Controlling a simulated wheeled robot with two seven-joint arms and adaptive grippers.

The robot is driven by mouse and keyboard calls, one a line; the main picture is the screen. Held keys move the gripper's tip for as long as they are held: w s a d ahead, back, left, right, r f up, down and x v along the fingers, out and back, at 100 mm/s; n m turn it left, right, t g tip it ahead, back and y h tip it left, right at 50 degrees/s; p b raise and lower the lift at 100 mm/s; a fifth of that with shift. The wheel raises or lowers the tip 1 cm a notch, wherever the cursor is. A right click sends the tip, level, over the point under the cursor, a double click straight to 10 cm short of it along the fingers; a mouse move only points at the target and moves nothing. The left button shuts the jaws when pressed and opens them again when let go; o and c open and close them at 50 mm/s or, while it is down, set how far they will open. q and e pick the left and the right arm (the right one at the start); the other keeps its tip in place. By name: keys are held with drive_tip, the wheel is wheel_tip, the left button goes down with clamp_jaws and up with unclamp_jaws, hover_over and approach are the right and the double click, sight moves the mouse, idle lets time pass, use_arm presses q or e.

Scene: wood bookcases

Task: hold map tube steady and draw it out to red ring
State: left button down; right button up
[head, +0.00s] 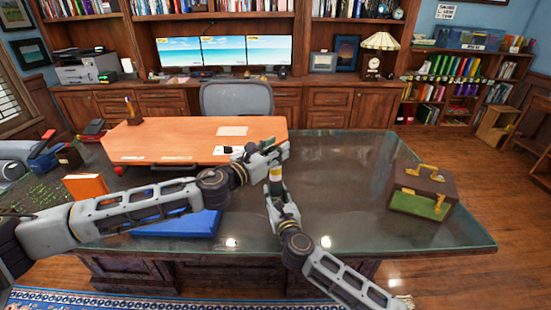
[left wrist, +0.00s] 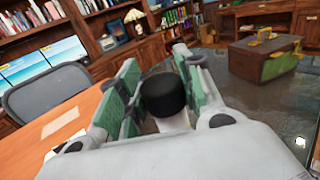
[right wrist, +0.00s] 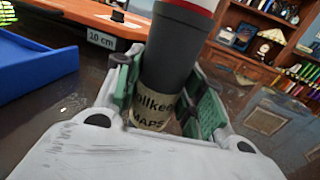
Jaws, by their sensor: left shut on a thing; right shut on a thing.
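The map tube (head: 276,173) stands roughly upright between my two grippers above the glass desk. In the right wrist view its dark grey lower body (right wrist: 166,68) bears a tan label reading "MAPS", and a red ring (right wrist: 197,4) with a pale band shows above the grey at the top edge. My right gripper (right wrist: 165,95) is shut around the lower body. My left gripper (head: 272,151) is shut on the upper end, higher up. The left wrist view shows the black cap (left wrist: 162,94) between its fingers, with a pale section below.
A brown case (head: 422,192) with yellow handles stands on the glass desk (head: 345,200) at right. A blue tray (head: 180,223) lies under my left arm. An orange wooden board (head: 185,130) lies behind, with a "20 cm" mark.

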use_arm(q)
drive_tip(key=shift+r, duration=0.4)
drive_tip(key=c, duration=0.9)
unclamp_jaws()
drive_tip(key=shift+s+a+f, duration=0.1)
drive_tip(key=shift+v, duration=5.9)
